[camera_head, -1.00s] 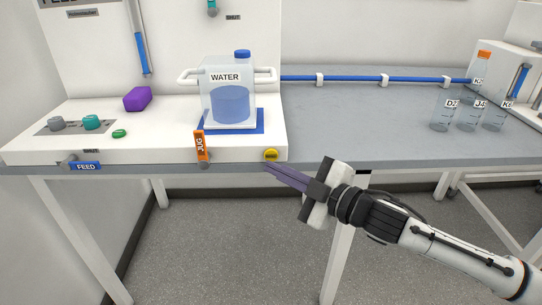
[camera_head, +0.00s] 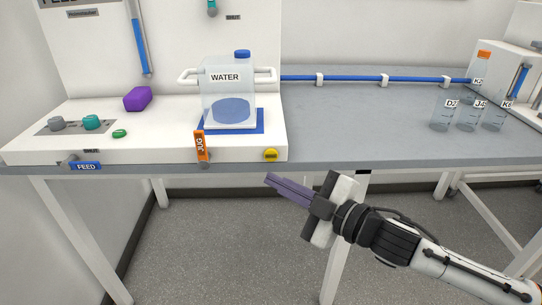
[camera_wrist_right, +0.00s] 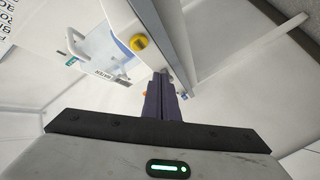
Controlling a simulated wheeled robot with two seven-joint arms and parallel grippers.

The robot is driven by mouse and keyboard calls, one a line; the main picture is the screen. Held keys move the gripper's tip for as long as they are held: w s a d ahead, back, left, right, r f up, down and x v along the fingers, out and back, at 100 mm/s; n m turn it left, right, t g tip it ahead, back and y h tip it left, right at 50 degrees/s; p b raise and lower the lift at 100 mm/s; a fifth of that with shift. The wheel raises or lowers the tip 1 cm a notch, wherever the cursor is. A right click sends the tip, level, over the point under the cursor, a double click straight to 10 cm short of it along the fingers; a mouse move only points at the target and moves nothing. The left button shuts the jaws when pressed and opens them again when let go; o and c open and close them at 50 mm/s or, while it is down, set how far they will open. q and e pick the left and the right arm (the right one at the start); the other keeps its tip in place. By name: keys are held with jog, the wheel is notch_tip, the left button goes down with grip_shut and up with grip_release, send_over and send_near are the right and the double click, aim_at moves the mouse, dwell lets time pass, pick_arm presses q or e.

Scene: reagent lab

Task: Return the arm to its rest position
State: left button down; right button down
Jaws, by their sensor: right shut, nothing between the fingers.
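My right gripper (camera_head: 268,179) is shut and empty in the head view. Its purple fingers point up and left, just below and in front of the bench's front edge, near the yellow button (camera_head: 271,155). In the right wrist view the shut fingers (camera_wrist_right: 161,78) stand in the middle, with the yellow button (camera_wrist_right: 138,42) beyond them to the left. My left gripper does not show in any view.
A water jug (camera_head: 228,95) stands on a blue pad (camera_head: 258,127) on the white station. The water level inside looks low. Beakers (camera_head: 440,115) stand on the right of the grey bench top (camera_head: 350,120). A bench leg (camera_head: 338,262) is behind my right arm.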

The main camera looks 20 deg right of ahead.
jog(key=s+a+f+m+g+h, duration=0.15)
jog(key=s+f+m, duration=0.25)
jog(key=f, duration=0.5)
jog(key=s+f+m+h, duration=0.2)
jog(key=s+f+m, duration=0.1)
jog(key=f, duration=0.6)
jog(key=s+f+m+g+h, duration=0.2)
jog(key=s+f+m+g, duration=0.2)
jog(key=s+f, duration=1.1)
jog(key=s+m, duration=0.1)
jog(key=m, duration=0.1)
jog(key=shift+s+d+m+g, duration=0.2)
jog(key=shift+m+g, duration=0.1)
jog(key=shift+g, duration=0.05)
jog(key=shift+h, duration=0.25)
jog(key=shift+f, duration=0.1)
dwell(2.5)
